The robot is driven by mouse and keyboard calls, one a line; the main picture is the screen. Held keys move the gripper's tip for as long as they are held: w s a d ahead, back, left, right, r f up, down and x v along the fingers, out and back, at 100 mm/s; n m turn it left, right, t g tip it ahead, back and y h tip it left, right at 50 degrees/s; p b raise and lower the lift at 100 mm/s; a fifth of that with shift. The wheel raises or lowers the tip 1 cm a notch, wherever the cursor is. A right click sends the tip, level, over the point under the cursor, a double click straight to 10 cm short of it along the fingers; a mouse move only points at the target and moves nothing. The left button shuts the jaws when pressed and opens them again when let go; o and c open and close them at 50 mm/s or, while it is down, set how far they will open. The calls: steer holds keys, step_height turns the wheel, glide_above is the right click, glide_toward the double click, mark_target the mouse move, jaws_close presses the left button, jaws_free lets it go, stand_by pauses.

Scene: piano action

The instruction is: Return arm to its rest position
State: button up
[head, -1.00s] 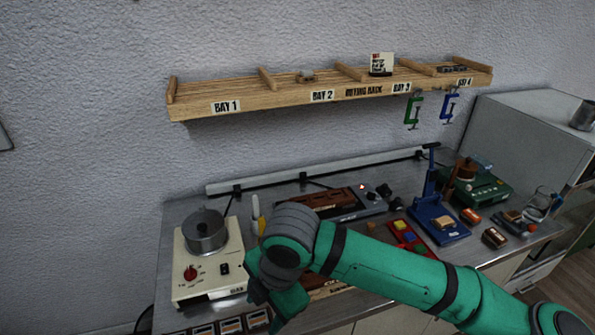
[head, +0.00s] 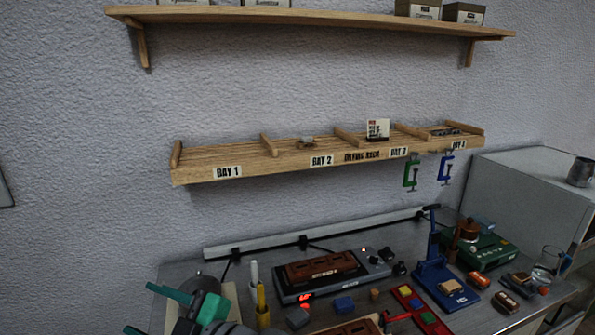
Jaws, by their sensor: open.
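My arm is folded in at the bottom left corner of the head view, with green links and a grey joint, and is partly cut off by the lower edge. My gripper (head: 140,309) appears there as green prongs spread apart and pointing left, open, with nothing seen between them. It is in front of the left end of the grey workbench (head: 185,270). The arm hides most of the cream hot-plate unit (head: 231,295) and its pot. The gripper's exact pose is hard to make out.
The drying rack (head: 245,158) hangs on the wall, with a higher shelf (head: 320,20) above. Pens in a holder (head: 262,308) stand close right of my arm. A heater with a brown block (head: 320,269), a red tray (head: 418,305) and a blue press (head: 440,285) fill the bench.

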steer(key=w+d+f+m+t+h, duration=0.1)
steer(key=w+d+f+m+t, duration=0.15)
steer(key=d+m+t, duration=0.55)
steer(key=s+d+f+m+t+h, duration=0.2)
steer(key=d+f+m+h, duration=0.1)
steer(key=f+m+h, duration=0.3)
steer(key=s+d+f+m+t+h, duration=0.2)
steer(key=d+f+m+h, duration=0.15)
steer(key=f+m, duration=0.4)
steer(key=s+d+f+m+g+h, duration=0.15)
steer(key=s+d+f+h, duration=0.4)
steer(key=s+f, duration=0.7)
steer(key=s+d+f+n+g, duration=0.1)
steer(key=s+d, duration=0.2)
steer(key=s, duration=0.5)
steer(key=s+d+f+n, duration=0.1)
steer(key=s+d+n, duration=0.1)
steer(key=s, duration=0.5)
steer(key=shift+s+d+f+g, duration=0.25)
steer(key=shift+s+d+g, duration=0.15)
steer(key=shift+d, duration=0.45)
steer(key=c, duration=0.6)
steer(key=shift+w+a, duration=0.1)
